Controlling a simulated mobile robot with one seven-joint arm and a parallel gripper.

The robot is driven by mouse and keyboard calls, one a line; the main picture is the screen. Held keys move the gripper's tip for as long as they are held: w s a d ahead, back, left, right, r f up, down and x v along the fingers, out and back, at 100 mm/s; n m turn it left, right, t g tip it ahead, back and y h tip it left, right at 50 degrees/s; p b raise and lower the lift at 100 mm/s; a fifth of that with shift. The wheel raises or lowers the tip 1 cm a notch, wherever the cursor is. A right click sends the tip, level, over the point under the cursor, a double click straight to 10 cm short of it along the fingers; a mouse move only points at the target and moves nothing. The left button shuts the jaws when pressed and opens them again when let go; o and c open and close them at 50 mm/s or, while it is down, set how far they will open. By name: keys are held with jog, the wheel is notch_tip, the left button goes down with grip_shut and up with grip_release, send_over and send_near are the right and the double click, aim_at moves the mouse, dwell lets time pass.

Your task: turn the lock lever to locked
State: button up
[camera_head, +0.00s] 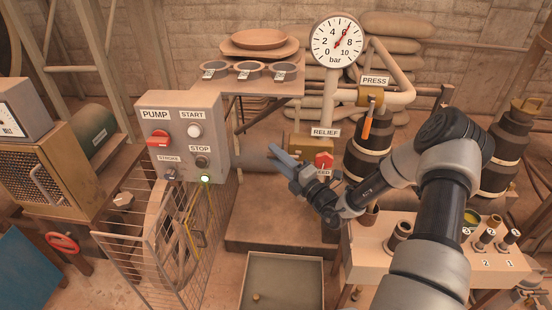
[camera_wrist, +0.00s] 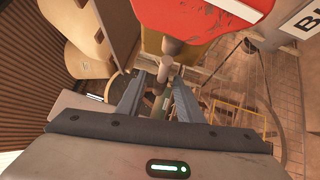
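My gripper (camera_head: 275,158) reaches left past the RELIEF sign in the head view, with its fingers in front of the pump box's right side. In the wrist view, my gripper (camera_wrist: 157,85) is open, with a clear gap between its fingers. A short grey-brown post with a rounded end (camera_wrist: 172,46) shows between and beyond the fingertips. I cannot tell whether they touch it. Above it is a red part (camera_wrist: 195,14) with a white mark. A red piece (camera_head: 323,160) also shows beside my gripper in the head view. No part is clearly labelled as the lock lever.
The pump box (camera_head: 180,108) stands left, above a wire cage (camera_head: 130,265). An orange handle (camera_head: 367,127) hangs below the PRESS sign. The pressure gauge (camera_head: 337,41) stands behind. A bench with cups (camera_head: 375,250) is at right. A shallow tray (camera_head: 285,262) lies in front.

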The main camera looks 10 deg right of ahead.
jog(key=shift+w+a, duration=0.15)
jog(key=shift+w, duration=0.1)
grip_shut()
